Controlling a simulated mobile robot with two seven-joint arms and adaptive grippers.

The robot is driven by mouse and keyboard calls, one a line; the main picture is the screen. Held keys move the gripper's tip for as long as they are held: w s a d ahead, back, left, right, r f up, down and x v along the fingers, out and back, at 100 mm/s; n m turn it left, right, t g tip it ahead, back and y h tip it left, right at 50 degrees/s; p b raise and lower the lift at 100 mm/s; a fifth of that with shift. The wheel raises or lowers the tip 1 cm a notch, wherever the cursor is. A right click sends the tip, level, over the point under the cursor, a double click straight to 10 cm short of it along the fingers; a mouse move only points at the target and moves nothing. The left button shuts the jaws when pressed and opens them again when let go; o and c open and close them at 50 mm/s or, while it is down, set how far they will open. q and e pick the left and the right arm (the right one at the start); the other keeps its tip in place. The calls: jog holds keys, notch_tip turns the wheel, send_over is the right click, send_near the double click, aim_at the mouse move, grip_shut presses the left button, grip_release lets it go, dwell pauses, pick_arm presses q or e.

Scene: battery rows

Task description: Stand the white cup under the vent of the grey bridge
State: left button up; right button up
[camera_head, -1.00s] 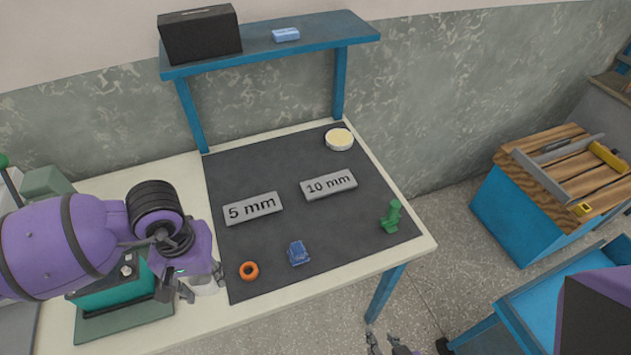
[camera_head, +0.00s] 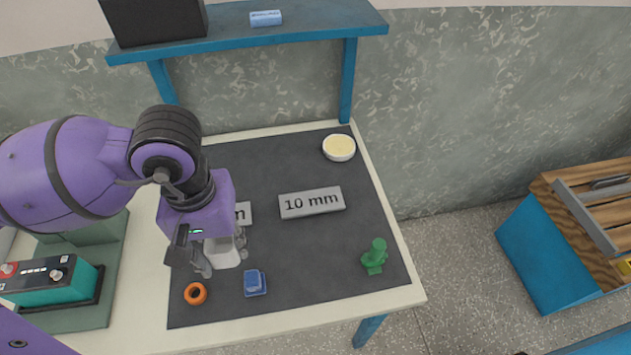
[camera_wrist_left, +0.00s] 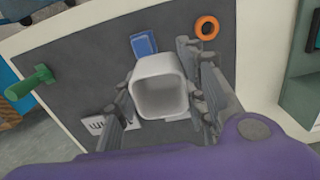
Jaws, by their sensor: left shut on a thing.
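The white cup (camera_head: 226,254) is between the fingers of my left gripper (camera_head: 221,250). In the left wrist view, the cup (camera_wrist_left: 160,97) has its open mouth facing the camera, and the left gripper (camera_wrist_left: 160,88) is shut on it from both sides. In the head view the cup is over the left front part of the dark mat, behind the blue block and orange ring. Its height above the mat is hard to tell. My right gripper is not in view. I cannot pick out a grey bridge with a vent in either view.
A battery (camera_head: 50,281) stands left; a blue shelf (camera_head: 330,25) stands behind.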

pick_arm(q)
jog(key=shift+s+a+r, duration=0.2)
jog(key=shift+s, duration=0.1)
jog(key=shift+w+r+n, duration=0.1)
jog(key=shift+r+n, duration=0.1)
jog(key=shift+n, duration=0.1)
jog(key=w+d+f, duration=0.3)
jog(key=w+d, duration=0.1)
jog(key=w, duration=0.2)
send_over(282, 238)
jog(key=f, duration=0.3)
jog(key=f+p, duration=0.1)
jog(key=f, duration=0.1)
jog(key=shift+s+a, duration=0.2)
jog(key=shift+s, duration=0.2)
jog(key=shift+w+d+f, duration=0.1)
jog(key=shift+w+f, duration=0.1)
jog(key=shift+f, duration=0.1)
jog(key=shift+w+d+f, duration=0.25)
jog(key=shift+w+f, duration=0.05)
jog(key=shift+f, duration=0.2)
notch_tip(282, 238, down, 2)
jog(key=shift+f, duration=0.25)
jog(key=shift+a+f, duration=0.1)
jog(key=shift+f, duration=0.3)
jog(key=o, duration=0.9)
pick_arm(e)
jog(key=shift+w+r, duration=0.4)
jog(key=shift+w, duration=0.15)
